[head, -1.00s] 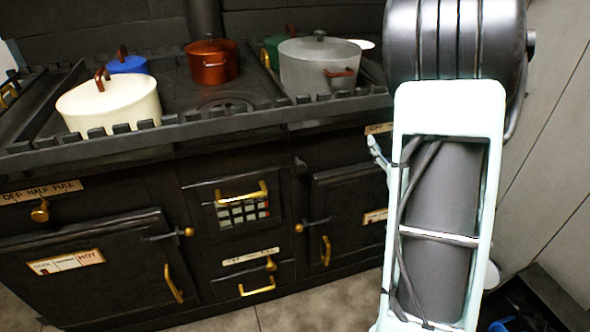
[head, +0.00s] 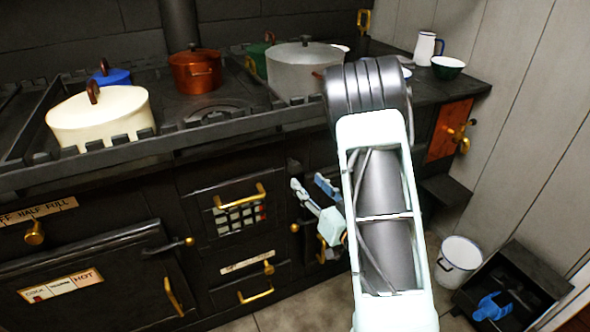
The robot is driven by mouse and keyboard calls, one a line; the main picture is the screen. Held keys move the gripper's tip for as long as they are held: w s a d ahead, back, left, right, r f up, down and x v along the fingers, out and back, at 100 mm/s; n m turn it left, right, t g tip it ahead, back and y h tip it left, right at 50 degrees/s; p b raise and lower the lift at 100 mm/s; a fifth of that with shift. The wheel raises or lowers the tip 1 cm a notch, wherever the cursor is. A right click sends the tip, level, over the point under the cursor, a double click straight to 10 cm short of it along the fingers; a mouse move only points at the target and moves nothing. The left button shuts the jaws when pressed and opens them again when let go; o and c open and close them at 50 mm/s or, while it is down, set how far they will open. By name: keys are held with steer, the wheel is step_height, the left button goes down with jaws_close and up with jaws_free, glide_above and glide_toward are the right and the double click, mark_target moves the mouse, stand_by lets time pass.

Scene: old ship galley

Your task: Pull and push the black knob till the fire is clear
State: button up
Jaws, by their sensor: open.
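The black stove (head: 130,190) fills the left and middle of the head view. A small dark knob-like shape (head: 294,166) shows on its upper front face, between the grated middle door and the right-hand door; it is hard to make out. My gripper (head: 312,184) is in front of the stove's right part, just below and right of that shape. Its two fingers point up and are apart, with nothing seen between them. I cannot tell its depth from the stove face. My arm hides much of the right-hand door. The fire grate (head: 240,217) shows pale squares and some red.
Pots stand on the stove: cream (head: 100,115), blue (head: 112,76), copper (head: 195,72), grey (head: 303,70) and green (head: 258,55). Brass handles stick out below. A white bucket (head: 459,258) and a dark box (head: 512,285) stand on the floor at right.

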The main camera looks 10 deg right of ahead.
mark_target(297, 170)
steer(key=x, duration=0.8)
steer(key=shift+w+b, duration=0.1)
steer(key=shift+b, duration=0.3)
jaws_close()
